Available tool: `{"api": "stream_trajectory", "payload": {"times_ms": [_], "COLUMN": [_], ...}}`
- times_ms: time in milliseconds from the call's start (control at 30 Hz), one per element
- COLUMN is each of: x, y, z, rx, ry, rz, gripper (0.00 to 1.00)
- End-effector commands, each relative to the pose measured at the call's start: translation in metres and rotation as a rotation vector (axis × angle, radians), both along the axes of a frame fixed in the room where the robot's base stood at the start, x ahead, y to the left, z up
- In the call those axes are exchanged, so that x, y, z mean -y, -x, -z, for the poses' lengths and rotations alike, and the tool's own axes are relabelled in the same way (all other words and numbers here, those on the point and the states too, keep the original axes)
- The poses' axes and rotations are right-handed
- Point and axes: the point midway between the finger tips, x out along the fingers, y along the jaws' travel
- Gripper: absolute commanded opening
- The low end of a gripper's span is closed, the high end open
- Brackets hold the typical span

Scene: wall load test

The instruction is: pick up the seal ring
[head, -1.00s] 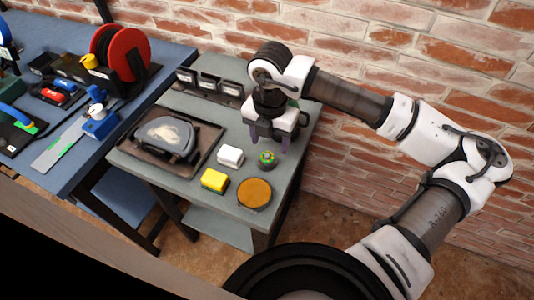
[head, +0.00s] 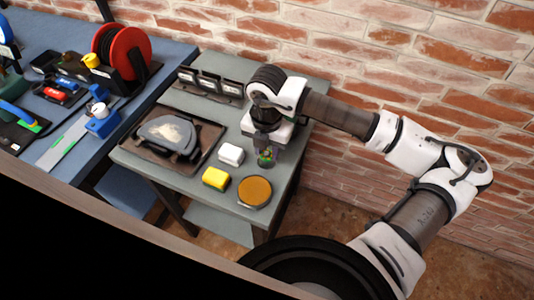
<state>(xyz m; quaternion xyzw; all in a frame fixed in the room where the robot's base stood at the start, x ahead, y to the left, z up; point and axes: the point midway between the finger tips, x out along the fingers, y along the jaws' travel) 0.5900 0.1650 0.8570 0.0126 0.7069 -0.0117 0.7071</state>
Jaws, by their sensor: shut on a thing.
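The seal ring, as far as I can tell, is the small round dark and green thing (head: 265,161) on the right part of the small grey-green table (head: 222,112). It is small and partly hidden by the fingers. My gripper (head: 267,157) points down over it and is shut on it. I cannot tell whether it touches the tabletop.
A white block (head: 231,154), a yellow block (head: 215,178) and an orange disc with a dark rim (head: 254,191) lie close by. A dark tray (head: 172,140) with a grey piece is to the left. Small dark frames (head: 210,84) stand behind. A brick wall (head: 400,60) is beyond.

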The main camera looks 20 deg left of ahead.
Motion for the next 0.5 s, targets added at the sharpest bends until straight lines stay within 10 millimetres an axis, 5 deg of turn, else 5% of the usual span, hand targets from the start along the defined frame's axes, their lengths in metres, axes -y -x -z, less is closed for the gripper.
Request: {"api": "stream_trajectory", "payload": {"times_ms": [333, 500], "x": [0.000, 0.000], "y": [0.000, -0.001], "z": [-0.004, -0.023], "rx": [0.001, 0.004], "ry": [0.000, 0.000], "rz": [0.000, 0.000], "gripper": [0.11, 0.11]}}
